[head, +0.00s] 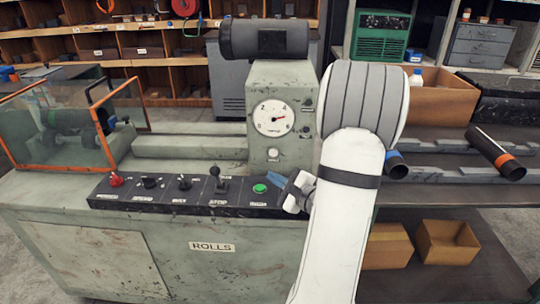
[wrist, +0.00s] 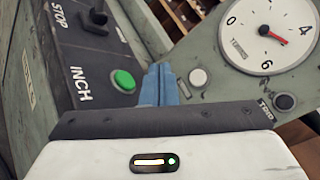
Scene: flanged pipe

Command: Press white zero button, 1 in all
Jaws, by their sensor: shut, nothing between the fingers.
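The white button (head: 272,154) sits on the front of the grey-green column, below the round dial gauge (head: 273,118). In the wrist view the white button (wrist: 198,77) is close to the right of my fingertips, with a visible gap in the picture. My gripper (head: 304,179) is shut and empty, its blue fingers together, in front of the machine and to the lower right of the button. In the wrist view my gripper's fingers (wrist: 160,72) point up between the green button and the white button. I cannot tell the depth between fingertips and button.
The dark control panel carries a green button (head: 260,188) close to my gripper, a lever (head: 215,180), knobs and a red button (head: 116,180). Pipes lie on the right bench.

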